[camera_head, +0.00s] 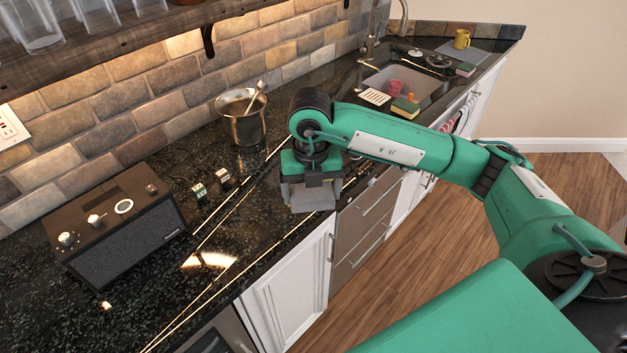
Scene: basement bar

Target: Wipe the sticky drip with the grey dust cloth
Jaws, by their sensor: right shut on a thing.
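My right gripper (312,187) reaches in from the right and points down at the front part of the dark speckled counter (255,228). It is shut on the grey dust cloth (313,203), which shows as a flat grey piece below the jaws, at or just above the counter near its front edge. I cannot tell whether the cloth touches the stone. I cannot make out the sticky drip for certain; glossy reflections streak the counter, and the gripper and cloth hide part of it. My left gripper is out of view.
A brown radio (125,226) stands at the left. Two small blocks (211,184) lie right of it. A metal pot (242,120) with a utensil stands near the brick wall.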

